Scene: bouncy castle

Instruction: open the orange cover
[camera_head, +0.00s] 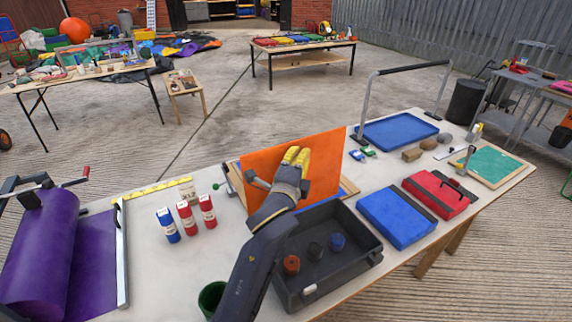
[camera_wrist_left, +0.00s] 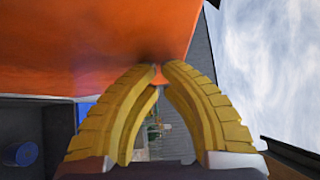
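The orange cover (camera_head: 265,170) is a flat panel standing steeply raised near the middle of the table, above a wooden-edged base (camera_head: 348,187) that is mostly hidden. My left gripper (camera_head: 297,156) has yellow fingers and is in front of the panel's near face, overlapping its middle and right part. In the left wrist view the cover (camera_wrist_left: 90,45) fills the upper left, and the fingertips (camera_wrist_left: 158,70) nearly meet at its surface, with a thin strip of orange between them. I cannot tell whether they touch it. My right gripper is not in view.
A dark bin (camera_head: 350,270) with several round pieces stands just in front of the cover. Red and blue bottles (camera_head: 187,218) stand to its left, beside a purple roll (camera_head: 40,240). Blue (camera_head: 395,217) and red (camera_head: 437,195) cases lie to the right.

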